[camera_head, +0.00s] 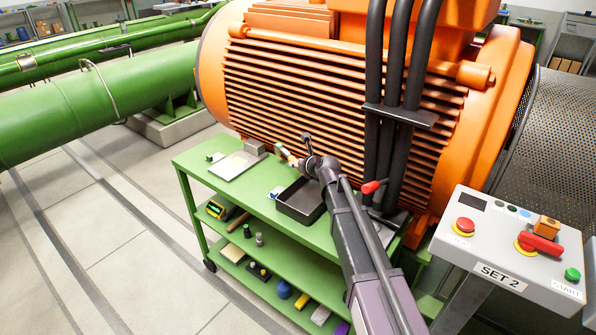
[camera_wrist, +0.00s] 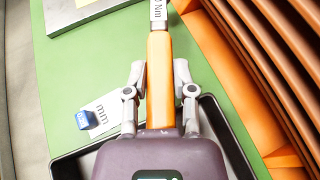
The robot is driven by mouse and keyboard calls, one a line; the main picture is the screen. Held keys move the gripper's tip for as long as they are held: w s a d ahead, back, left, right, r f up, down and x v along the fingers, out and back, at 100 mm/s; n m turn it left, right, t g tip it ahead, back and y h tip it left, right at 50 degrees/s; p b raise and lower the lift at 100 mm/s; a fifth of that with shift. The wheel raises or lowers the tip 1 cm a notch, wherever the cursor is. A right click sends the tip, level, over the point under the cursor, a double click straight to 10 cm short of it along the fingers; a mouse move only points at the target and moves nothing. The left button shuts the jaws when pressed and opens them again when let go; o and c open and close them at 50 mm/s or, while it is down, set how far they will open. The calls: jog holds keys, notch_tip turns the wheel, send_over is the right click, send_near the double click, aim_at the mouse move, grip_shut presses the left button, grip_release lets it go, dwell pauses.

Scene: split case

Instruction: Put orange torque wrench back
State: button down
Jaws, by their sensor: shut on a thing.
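The orange torque wrench (camera_wrist: 159,52) has an orange handle and a pale shaft marked "Nm". In the wrist view it points straight away from me, with its far end cut off by the top edge. My gripper (camera_wrist: 159,80) is shut on the orange handle, one finger on each side. In the head view my gripper (camera_head: 293,161) is small, over the green cart top by the black tray; the wrench is hard to make out there. The black open tray (camera_head: 301,214) is on the cart top; its rim (camera_wrist: 240,150) shows under my gripper in the wrist view.
The green cart (camera_head: 190,172) carries a grey plate with a metal block (camera_head: 255,148) at its far end. A small blue item (camera_wrist: 84,119) lies beside a white label. The orange motor (camera_head: 300,75) closely borders the cart. A control box (camera_head: 510,235) stands right.

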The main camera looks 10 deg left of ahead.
jog(key=shift+f+b, duration=0.45)
jog(key=shift+f, duration=0.3)
jog(key=shift+f+b, duration=0.35)
jog(key=shift+f, duration=0.05)
jog(key=shift+c, duration=2.2)
grip_release()
jog(key=shift+r, duration=0.25)
jog(key=shift+r+p, duration=0.2)
jog(key=shift+p, duration=0.2)
jog(key=p+v, duration=0.1)
jog(key=v, duration=0.2)
jog(key=shift+s+d+r+p, duration=0.1)
jog(key=shift+s+r+p, duration=0.15)
jog(key=shift+p, duration=0.1)
jog(key=s+d, duration=0.8)
jog(key=shift+d+f, duration=0.2)
jog(key=shift+f, duration=0.05)
